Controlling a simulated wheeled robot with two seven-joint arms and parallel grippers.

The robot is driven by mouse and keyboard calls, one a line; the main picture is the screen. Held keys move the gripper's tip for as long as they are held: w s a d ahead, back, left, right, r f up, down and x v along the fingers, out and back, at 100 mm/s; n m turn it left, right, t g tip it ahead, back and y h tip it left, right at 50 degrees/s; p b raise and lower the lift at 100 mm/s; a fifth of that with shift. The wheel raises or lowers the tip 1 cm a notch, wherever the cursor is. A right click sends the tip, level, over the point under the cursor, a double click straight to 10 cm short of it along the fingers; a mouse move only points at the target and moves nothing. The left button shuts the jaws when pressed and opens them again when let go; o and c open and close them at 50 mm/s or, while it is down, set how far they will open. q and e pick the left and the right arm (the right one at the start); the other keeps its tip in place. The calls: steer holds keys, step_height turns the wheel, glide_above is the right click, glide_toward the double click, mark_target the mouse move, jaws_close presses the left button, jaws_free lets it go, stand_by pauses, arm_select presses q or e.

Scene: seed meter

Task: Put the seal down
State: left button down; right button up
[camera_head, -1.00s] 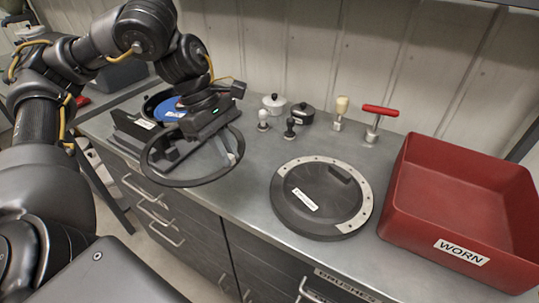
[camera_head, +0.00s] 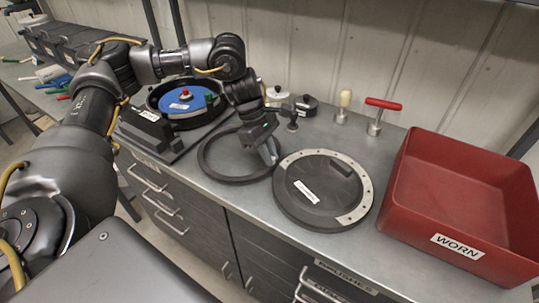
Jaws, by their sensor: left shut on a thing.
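The seal is a thin black ring (camera_head: 236,181), seen in the head view over the grey counter between the seed meter and the round dark disc. It looks level and close to the counter top; I cannot tell whether it touches. My left gripper (camera_head: 270,157) points down at the ring's right side and is shut on it. The gripped part of the rim is partly hidden by the fingers. My right gripper is not in view.
The seed meter with its blue disc (camera_head: 188,104) stands at the left. A dark round cover (camera_head: 318,203) with a pale rim band lies right of the seal. A red WORN bin (camera_head: 425,215) stands at the right. A red-handled tool (camera_head: 375,127) and small knobs stand behind.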

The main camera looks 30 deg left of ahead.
arm_select(q)
steer(key=shift+f, duration=0.65)
steer(key=c, duration=1.9)
jaws_free()
steer(key=shift+f, duration=0.15)
steer(key=o, duration=0.5)
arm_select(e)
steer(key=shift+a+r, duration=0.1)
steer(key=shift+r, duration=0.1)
